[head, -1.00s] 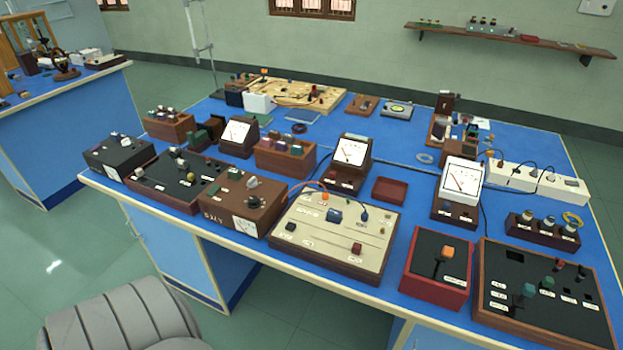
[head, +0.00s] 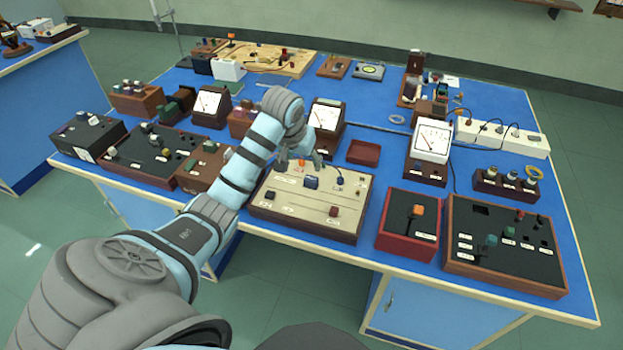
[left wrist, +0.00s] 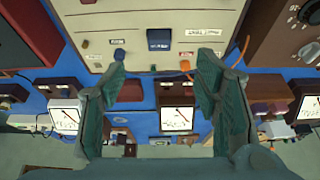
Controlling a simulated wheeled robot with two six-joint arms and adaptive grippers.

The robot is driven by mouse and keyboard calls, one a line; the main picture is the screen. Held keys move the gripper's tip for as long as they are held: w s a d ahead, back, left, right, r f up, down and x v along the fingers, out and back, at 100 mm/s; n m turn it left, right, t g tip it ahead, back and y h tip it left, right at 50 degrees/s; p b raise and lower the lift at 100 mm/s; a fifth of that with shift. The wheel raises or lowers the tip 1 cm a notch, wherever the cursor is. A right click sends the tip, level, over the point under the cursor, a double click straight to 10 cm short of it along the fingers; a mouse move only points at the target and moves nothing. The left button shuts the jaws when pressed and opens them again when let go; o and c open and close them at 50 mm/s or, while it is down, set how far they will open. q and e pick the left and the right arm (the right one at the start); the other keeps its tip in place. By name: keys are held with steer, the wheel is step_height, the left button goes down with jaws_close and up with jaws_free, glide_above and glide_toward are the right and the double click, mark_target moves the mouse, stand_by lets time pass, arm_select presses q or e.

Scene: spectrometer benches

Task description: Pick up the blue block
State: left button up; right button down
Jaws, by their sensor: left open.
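The blue block (head: 312,182) sits on the cream-topped box (head: 290,213) near the front middle of the bench. In the left wrist view the blue block (left wrist: 159,39) is at the upper middle, on the cream panel (left wrist: 120,22). My left gripper (head: 303,160) is just behind the block in the head view, above the rear of the box. In the left wrist view the green fingers of my left gripper (left wrist: 165,65) are wide apart with nothing between them, and the block lies beyond their tips. My right gripper is not in view.
An orange plug (head: 301,163) and a dark red knob (head: 334,211) are also on the cream panel. A meter (head: 325,115) stands close behind. A red box (head: 408,225) with an orange-topped lever stands to the right. Open blue bench shows around the small red tray (head: 364,152).

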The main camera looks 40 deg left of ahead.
mark_target(311, 179)
arm_select(q)
steer(key=b+x, duration=0.1)
steer(key=x, duration=0.3)
steer(key=b+x, duration=0.1)
steer(key=x, duration=0.4)
steer(key=w+b+x, duration=0.1)
steer(key=x, duration=0.3)
steer(key=shift+w, duration=0.2)
steer(key=shift+a, duration=0.1)
steer(key=c, duration=1.2)
